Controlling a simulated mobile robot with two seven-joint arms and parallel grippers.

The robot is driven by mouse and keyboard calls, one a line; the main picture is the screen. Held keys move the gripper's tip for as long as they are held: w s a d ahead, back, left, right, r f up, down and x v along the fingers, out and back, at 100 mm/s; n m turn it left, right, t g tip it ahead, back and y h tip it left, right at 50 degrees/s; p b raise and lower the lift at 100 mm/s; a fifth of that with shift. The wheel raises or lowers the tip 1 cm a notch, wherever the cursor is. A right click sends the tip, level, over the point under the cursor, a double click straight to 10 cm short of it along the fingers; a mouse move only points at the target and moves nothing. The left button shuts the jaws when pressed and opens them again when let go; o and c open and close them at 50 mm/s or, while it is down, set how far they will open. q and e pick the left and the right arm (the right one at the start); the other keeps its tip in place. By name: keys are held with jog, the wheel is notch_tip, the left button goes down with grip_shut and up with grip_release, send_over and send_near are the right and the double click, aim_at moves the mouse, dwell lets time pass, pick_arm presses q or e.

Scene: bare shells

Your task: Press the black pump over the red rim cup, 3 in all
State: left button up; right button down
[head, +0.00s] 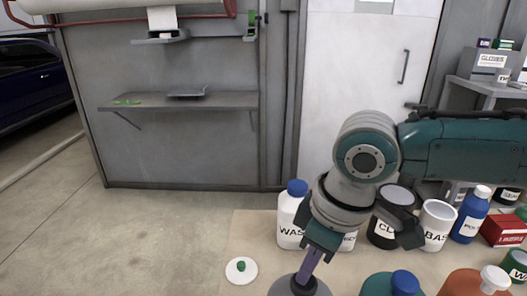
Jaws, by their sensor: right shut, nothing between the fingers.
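My right gripper (307,266) points down at the bottom of the head view, with its narrow purple fingers shut and nothing held. Its tips are over the black top (301,287) of a dark grey round-shouldered container, which looks like the black pump. The tips appear to meet this top, but I cannot tell whether they press it. The lower part of the container is cut off by the frame's bottom edge. No red rim cup shows. My left gripper is not in view.
A teal bottle (382,285) and an orange bottle (462,284) stand to the right. Behind are a white blue-capped jug (288,230), a black can (381,235), a white cup (437,220) and a blue bottle (468,218). A white disc (236,277) lies left, near bare table.

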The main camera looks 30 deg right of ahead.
jog(key=shift+f+b, duration=0.5)
jog(key=shift+f, duration=0.5)
jog(key=shift+r, duration=0.1)
jog(key=shift+r+p, duration=1.5)
jog(key=shift+p, duration=0.55)
jog(key=shift+r, duration=0.2)
notch_tip(320, 180, up, 6)
jog(key=p, duration=0.7)
jog(key=shift+f, duration=0.25)
